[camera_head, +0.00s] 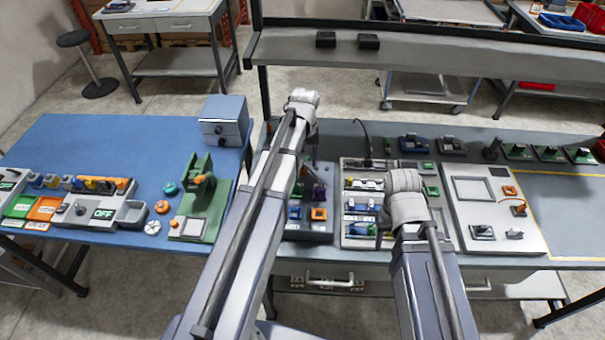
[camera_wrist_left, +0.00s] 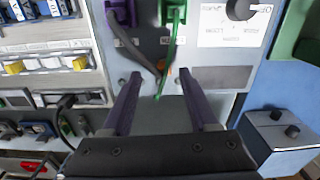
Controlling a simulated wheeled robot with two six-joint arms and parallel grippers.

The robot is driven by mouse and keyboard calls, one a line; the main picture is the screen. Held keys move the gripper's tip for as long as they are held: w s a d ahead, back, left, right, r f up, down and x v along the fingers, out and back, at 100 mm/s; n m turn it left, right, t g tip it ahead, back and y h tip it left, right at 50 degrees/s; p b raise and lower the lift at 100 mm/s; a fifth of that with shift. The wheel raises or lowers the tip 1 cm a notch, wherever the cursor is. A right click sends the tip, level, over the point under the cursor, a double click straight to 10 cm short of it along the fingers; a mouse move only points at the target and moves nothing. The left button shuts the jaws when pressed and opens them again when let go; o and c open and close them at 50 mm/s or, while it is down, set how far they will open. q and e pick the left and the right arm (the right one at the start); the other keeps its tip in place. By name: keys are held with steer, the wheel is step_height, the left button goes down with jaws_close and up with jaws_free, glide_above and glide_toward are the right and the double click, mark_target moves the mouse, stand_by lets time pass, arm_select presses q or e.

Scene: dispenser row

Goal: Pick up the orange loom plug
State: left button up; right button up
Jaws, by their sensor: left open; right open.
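In the head view my left arm hides most of this spot. My right gripper (camera_head: 383,227) is mostly hidden by its own arm, over the middle panel; a purple part of it shows.
A purple plug (camera_wrist_left: 122,12) and a green plug (camera_wrist_left: 173,12) sit beyond my left fingers. An orange socket (camera_head: 318,213) is on the left panel. A blue-grey box (camera_head: 224,121) and a green stand (camera_head: 203,202) are on the blue table. The right bench mat (camera_head: 570,220) is clear.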

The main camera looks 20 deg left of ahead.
mark_target(302, 168)
arm_select(q)
steer(key=f+b, duration=0.4)
steer(key=shift+w+a+f, duration=0.1)
steer(key=shift+w+a, duration=0.15)
steer(key=shift+a, duration=0.15)
steer(key=shift+f+b, duration=0.45)
steer(key=shift+f, duration=0.05)
steer(key=shift+r, duration=0.1)
steer(key=shift+c, duration=0.2)
jaws_close()
